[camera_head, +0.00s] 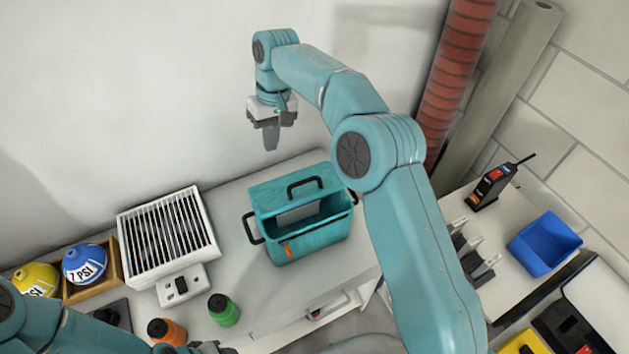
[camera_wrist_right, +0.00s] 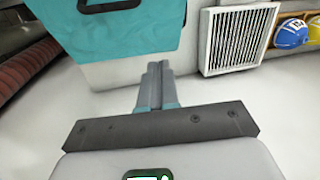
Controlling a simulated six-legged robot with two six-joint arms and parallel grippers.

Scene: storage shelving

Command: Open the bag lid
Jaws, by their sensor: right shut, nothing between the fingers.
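The teal bag (camera_head: 315,240) stands on the white table, with black side handles and an orange tag on its front. Its lid (camera_head: 270,195), with a black handle (camera_head: 305,186) on it, is raised toward the back, and part of the inside shows below it. In the right wrist view the teal bag (camera_wrist_right: 110,38) fills the top left. My right gripper (camera_head: 271,136) is shut and empty, above and behind the bag, apart from it. Its closed fingers also show in the right wrist view (camera_wrist_right: 156,80). My left arm is at the bottom left; its gripper (camera_head: 208,348) is barely visible at the lower edge.
A white grille heater (camera_head: 168,238) stands left of the bag. Green (camera_head: 223,310) and orange (camera_head: 166,331) bottles are in front. A blue bin (camera_head: 544,243) and a black radio (camera_head: 491,185) are at right.

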